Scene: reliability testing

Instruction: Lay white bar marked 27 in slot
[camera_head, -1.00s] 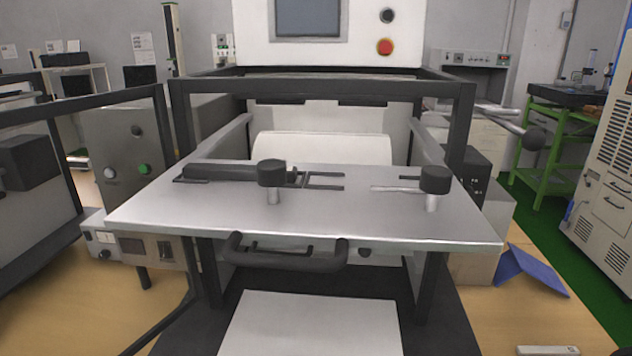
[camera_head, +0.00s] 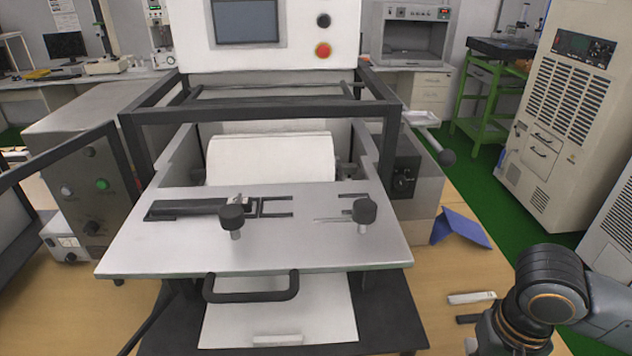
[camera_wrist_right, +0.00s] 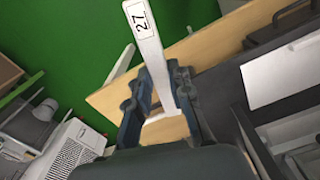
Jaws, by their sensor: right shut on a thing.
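In the right wrist view, a white bar marked 27 (camera_wrist_right: 146,45) is between the fingers of my right gripper (camera_wrist_right: 160,98). The gripper is shut on it, and the label is on the bar's outer end. A grey plate (camera_head: 330,250) on the machine carries a dark holder (camera_head: 187,208) and dark fork-shaped outlines (camera_head: 277,200). I cannot tell which of these is the slot. My left gripper is in neither view.
Two black knobs (camera_head: 232,217) (camera_head: 365,211) stand up from the plate, and a dark handle (camera_head: 252,295) is at its front. A blue folded piece (camera_head: 460,229) sits right of the machine.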

